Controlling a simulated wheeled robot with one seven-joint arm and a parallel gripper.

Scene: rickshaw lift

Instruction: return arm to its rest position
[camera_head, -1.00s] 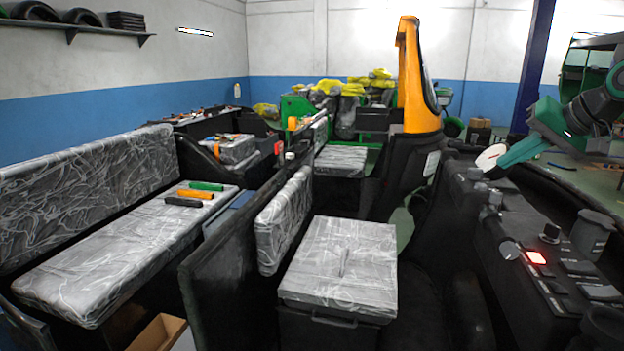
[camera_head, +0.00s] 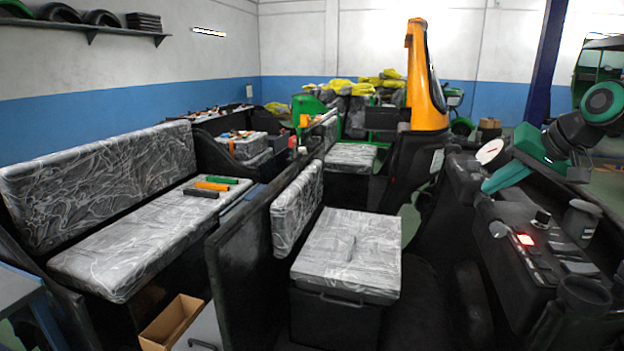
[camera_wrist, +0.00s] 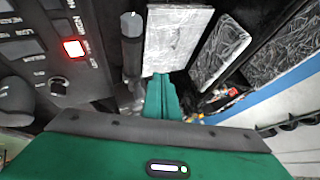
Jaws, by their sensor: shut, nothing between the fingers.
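My gripper (camera_head: 487,188) is over the right-hand console in the head view, with its green fingers pointing down and left. In the wrist view its green fingers (camera_wrist: 160,95) are together, with nothing between them. The arm is bent, and its dark wrist joint sits above and right of the fingers. The console (camera_head: 535,255) has a lit red button (camera_head: 525,239), knobs and dark switches. The fingertips look close to the console's far left edge in the head view; I cannot tell whether they touch it.
A wrapped seat (camera_head: 349,247) is left of the console. A long wrapped bench (camera_head: 150,235) with screwdriver-like tools (camera_head: 212,186) stands further left. An orange-and-black upright shell (camera_head: 427,85) is behind. A cardboard box (camera_head: 172,322) lies low at front. Open floor shows at far right.

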